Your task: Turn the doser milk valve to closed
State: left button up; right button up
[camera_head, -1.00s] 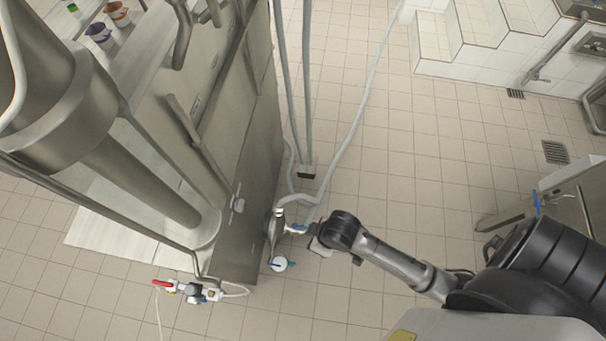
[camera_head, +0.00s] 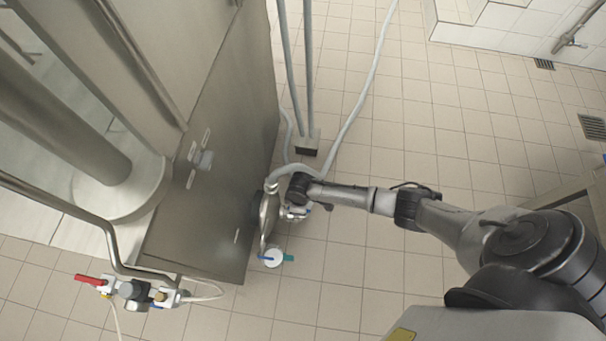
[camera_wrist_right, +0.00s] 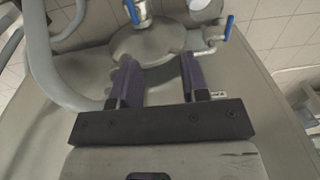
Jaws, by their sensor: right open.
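A steel pipe fitting (camera_head: 268,212) with a round body stands at the lower end of the steel cabinet in the head view. My right gripper (camera_head: 297,212) is right beside it, and my arm hides part of it. In the right wrist view, my right gripper (camera_wrist_right: 157,68) is open and empty. Its dark fingers point at the round steel body (camera_wrist_right: 148,42). A blue handle (camera_wrist_right: 132,12) shows above this body, and another blue handle (camera_wrist_right: 229,28) stands at its right. I cannot tell which handle is the milk valve's. My left gripper is not in view.
The steel cabinet (camera_head: 225,130) fills the left side. A valve assembly with a red handle (camera_head: 90,280) sits at its lower left. A white fitting with a blue and teal part (camera_head: 273,257) is below my gripper. A grey hose (camera_head: 365,95) crosses the tiled floor.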

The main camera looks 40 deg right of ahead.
jog(key=shift+h, duration=0.4)
jog(key=w+d+f+b, duration=0.1)
jog(key=f+b, duration=0.3)
jog(key=f, duration=0.2)
jog(key=w+d+f+b, duration=0.1)
jog(key=d+f+b, duration=0.1)
jog(key=f+b, duration=0.2)
jog(key=d+f+b, duration=0.1)
jog(key=f+b, duration=0.3)
jog(key=f, duration=0.5)
jog(key=shift+w+d, duration=0.35)
jog(key=shift+w, duration=0.05)
pick_arm(q)
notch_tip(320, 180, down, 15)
jog(key=b, duration=0.1)
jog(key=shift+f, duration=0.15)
pick_arm(e)
jog(key=shift+f, duration=0.7)
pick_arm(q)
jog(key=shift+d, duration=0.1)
pick_arm(e)
jog(key=shift+c, duration=0.3)
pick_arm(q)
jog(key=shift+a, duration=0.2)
pick_arm(e)
grip_shut()
